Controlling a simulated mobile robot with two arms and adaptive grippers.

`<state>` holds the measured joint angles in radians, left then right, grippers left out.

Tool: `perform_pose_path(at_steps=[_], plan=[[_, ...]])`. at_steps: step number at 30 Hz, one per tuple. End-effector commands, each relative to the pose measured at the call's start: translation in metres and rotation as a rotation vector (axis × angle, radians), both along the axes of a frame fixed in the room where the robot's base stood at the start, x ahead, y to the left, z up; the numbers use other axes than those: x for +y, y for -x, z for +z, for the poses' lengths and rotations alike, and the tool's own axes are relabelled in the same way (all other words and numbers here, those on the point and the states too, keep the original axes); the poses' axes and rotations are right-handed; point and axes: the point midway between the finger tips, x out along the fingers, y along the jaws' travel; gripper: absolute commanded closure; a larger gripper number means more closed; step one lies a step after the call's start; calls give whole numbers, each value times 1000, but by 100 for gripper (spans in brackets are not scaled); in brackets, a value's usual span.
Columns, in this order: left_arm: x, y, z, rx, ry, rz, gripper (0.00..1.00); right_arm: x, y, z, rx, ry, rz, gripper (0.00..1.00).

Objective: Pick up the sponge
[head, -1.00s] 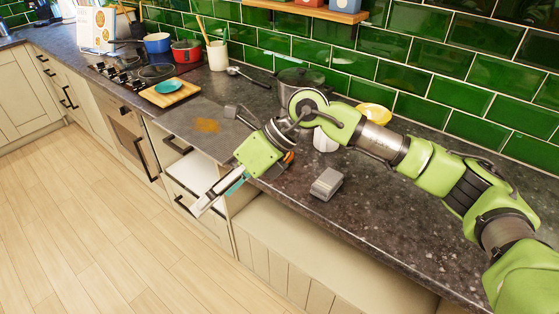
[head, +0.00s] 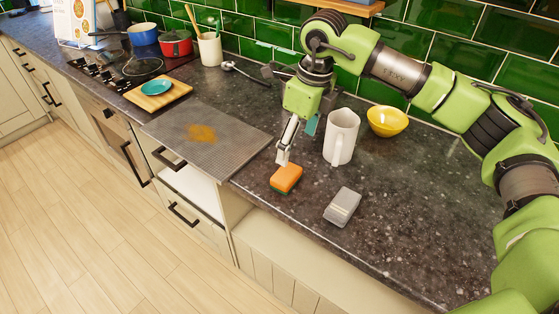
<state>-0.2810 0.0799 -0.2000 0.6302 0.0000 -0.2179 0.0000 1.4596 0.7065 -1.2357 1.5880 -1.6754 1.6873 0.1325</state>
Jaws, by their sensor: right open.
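The sponge (head: 287,178), orange on top with a green layer below, lies on the dark countertop near its front edge. My right gripper (head: 284,160) points down just above the sponge's upper left part. It is open, and no sponge is seen lifted in it. Whether the fingertips touch the sponge is too small to tell. My left gripper is out of view.
A grey box (head: 342,207) lies right of the sponge. A white mug (head: 341,137) and a yellow bowl (head: 387,121) stand behind. A grey mat (head: 225,150) with an orange-brown stain is to the left. The countertop (head: 420,220) at right is clear.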

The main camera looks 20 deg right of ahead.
Motion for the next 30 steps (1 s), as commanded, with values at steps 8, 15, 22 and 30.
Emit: perform_pose_path(at_steps=[8,15,22,30], plan=[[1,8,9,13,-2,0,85,3,-2,-26,5,-1,1,22],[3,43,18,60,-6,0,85,8,-7,-70,4,-2,2,22],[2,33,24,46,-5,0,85,10,-11,-87,1,-1,1,22],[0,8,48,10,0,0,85,15,-21,-122,3,-2,0,22]])
